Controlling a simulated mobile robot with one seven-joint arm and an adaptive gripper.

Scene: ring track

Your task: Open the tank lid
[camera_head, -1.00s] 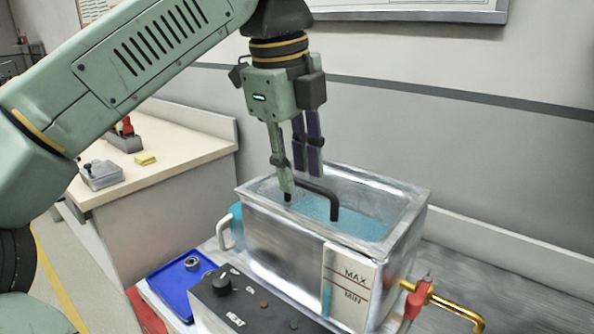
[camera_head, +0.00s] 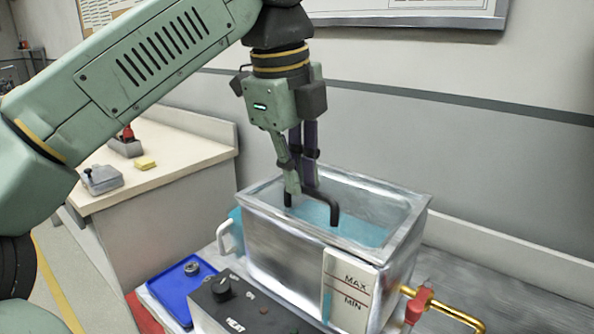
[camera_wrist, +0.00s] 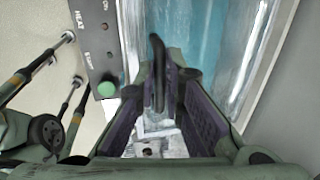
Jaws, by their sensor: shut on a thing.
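The metal tank (camera_head: 282,248) stands on the bench with blue liquid showing inside its rim. A black bent handle (camera_head: 326,198) sits across the top of the tank. The lid under it looks clear, so its pane (camera_head: 362,228) is hard to tell from the liquid. My gripper (camera_head: 302,182) points down at the handle with its fingers closed on it. In the wrist view the handle (camera_wrist: 158,68) stands between the two purple-padded fingers (camera_wrist: 162,112). The lid looks seated on the tank.
A black control box (camera_head: 240,308) with a knob stands in front of the tank. A blue tray (camera_head: 178,284) lies to its left. A brass tap (camera_head: 440,304) with a red part sticks out at the right. A wall is behind.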

